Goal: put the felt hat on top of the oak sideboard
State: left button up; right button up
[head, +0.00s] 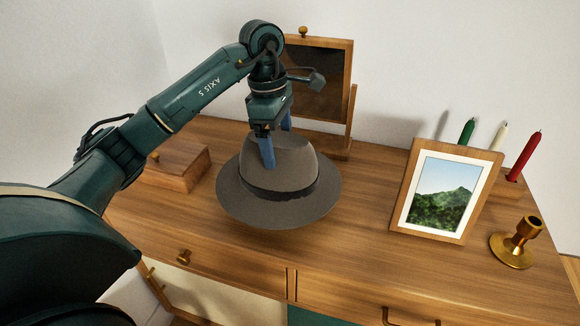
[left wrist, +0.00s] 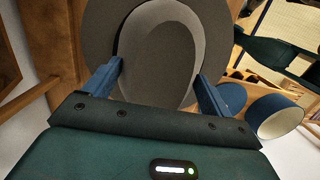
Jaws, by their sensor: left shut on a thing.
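The felt hat (head: 290,180) is grey-brown with a dark band. It is upright, at the middle of the oak sideboard's top (head: 365,240). My left gripper (head: 277,150) comes down from above and is shut on the hat's crown, with its blue fingers on either side. In the left wrist view the hat (left wrist: 165,50) fills the space between the fingers of the left gripper (left wrist: 158,85). I cannot tell for sure whether the brim touches the wood or hovers just above it. My right gripper is not in view.
A wooden box (head: 178,168) is left of the hat and a framed mirror (head: 322,85) stands behind it. A picture frame (head: 440,195), a brass candlestick (head: 517,243) and three candles (head: 523,157) are at the right. The top between hat and picture frame is clear.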

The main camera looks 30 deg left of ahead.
pick_arm(q)
jog(key=shift+f, duration=2.9)
jog(key=shift+f, duration=0.15)
jog(key=o, duration=1.2)
jog(key=r, duration=0.4)
jog(key=a+r, duration=0.1)
jog(key=r, duration=0.7)
jog(key=shift+s+a+r+p, duration=0.15)
jog(key=shift+s+a+p, duration=0.1)
jog(key=shift+p, duration=0.15)
jog(key=shift+w, duration=0.1)
